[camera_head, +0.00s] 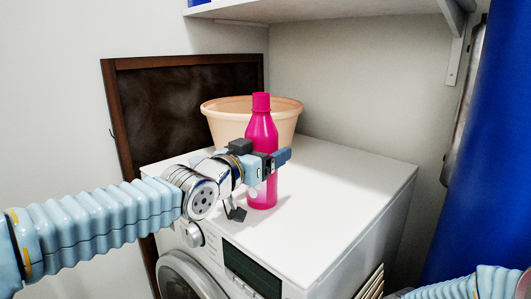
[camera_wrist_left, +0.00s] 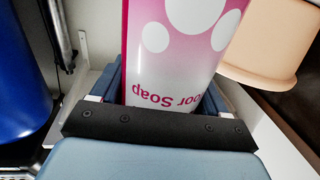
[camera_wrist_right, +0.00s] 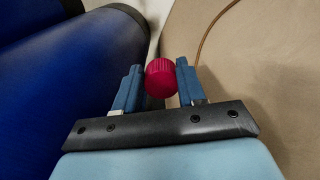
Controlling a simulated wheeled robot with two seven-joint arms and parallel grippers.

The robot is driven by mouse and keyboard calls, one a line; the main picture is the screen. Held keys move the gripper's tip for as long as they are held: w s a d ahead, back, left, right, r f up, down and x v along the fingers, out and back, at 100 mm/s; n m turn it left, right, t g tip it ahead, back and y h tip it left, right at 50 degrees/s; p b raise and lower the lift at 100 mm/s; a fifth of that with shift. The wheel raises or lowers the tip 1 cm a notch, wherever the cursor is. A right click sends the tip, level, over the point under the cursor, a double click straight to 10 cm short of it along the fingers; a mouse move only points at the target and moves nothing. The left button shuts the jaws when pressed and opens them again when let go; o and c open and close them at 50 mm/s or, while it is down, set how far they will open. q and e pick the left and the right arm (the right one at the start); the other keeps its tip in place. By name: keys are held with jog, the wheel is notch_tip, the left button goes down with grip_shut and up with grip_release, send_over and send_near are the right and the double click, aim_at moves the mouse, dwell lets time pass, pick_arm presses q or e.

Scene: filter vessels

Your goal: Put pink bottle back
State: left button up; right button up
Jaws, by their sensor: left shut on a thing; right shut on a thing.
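The pink bottle (camera_head: 262,135) stands upright on top of the white washing machine (camera_head: 335,215), in front of the basin. My left gripper (camera_head: 275,164) is shut around the bottle's middle. In the left wrist view the bottle (camera_wrist_left: 178,50) shows a white label with soap lettering between the fingers. In the head view the bottle's neck ends in a pink top. My right gripper (camera_wrist_right: 160,85) is shut on a small red cap (camera_wrist_right: 160,78), seen in the right wrist view. The right gripper's fingers are out of the head view.
A peach basin (camera_head: 225,120) stands behind the bottle on the machine. A dark framed board (camera_head: 185,100) leans at the wall. A white shelf (camera_head: 340,8) hangs above. A blue cylinder (camera_head: 490,140) stands at right. The machine top's right part is clear.

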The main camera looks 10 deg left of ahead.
pick_arm(q)
jog(key=o, duration=1.6)
jog(key=v, duration=1.2)
jog(key=shift+r, duration=0.1)
